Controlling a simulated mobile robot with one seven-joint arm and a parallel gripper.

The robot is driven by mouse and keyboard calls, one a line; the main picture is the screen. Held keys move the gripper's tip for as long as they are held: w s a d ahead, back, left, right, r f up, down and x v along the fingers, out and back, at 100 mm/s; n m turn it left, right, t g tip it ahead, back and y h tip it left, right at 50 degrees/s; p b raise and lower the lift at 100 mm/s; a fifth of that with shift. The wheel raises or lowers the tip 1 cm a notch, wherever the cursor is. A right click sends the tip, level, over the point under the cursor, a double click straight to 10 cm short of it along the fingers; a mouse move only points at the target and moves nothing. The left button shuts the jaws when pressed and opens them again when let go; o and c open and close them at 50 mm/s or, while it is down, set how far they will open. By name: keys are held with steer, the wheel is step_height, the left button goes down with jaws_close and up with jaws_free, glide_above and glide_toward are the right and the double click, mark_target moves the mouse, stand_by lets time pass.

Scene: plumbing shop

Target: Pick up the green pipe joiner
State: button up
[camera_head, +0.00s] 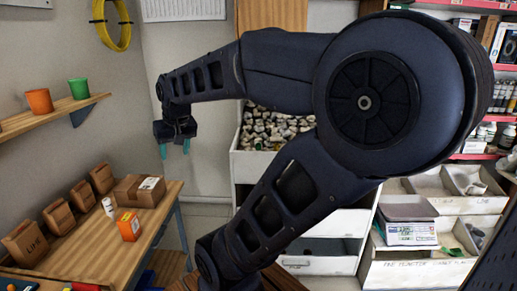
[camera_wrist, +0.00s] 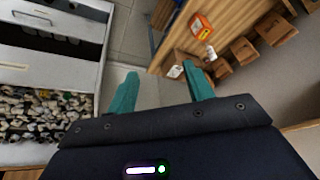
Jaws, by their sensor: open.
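My gripper (camera_head: 175,149) hangs in the air at the upper left of the head view, in front of the grey wall. Its two teal fingers are apart with nothing between them; they also show in the wrist view (camera_wrist: 162,76). A small green piece (camera_head: 455,252) lies in a white bin at the lower right of the head view, far from my gripper. It may be the green pipe joiner, but it is too small to tell its shape. A green cup (camera_head: 79,88) stands on the wall shelf at the left.
A wooden table (camera_head: 87,250) at the left holds several cardboard boxes and an orange box (camera_head: 128,226). An orange cup (camera_head: 39,101) stands on the wall shelf (camera_head: 50,118). A white drawer unit (camera_head: 240,168) holds many pipe fittings. A scale (camera_head: 411,233) stands among the right-hand bins.

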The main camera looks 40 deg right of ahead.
steer(key=w+d+r+m, duration=0.1)
steer(key=w+d+m, duration=0.3)
steer(key=w+d, duration=0.55)
steer(key=m+g+h, duration=0.4)
steer(key=m, duration=0.9)
glide_above(258, 144)
steer(key=s+a, duration=0.1)
steer(key=a, duration=0.3)
step_height(258, 144, down, 16)
steer(key=shift+x, duration=5.25)
steer(key=shift+s, duration=0.2)
steer(key=c, duration=1)
steer(key=shift+c, duration=0.2)
steer(key=shift+r, duration=0.15)
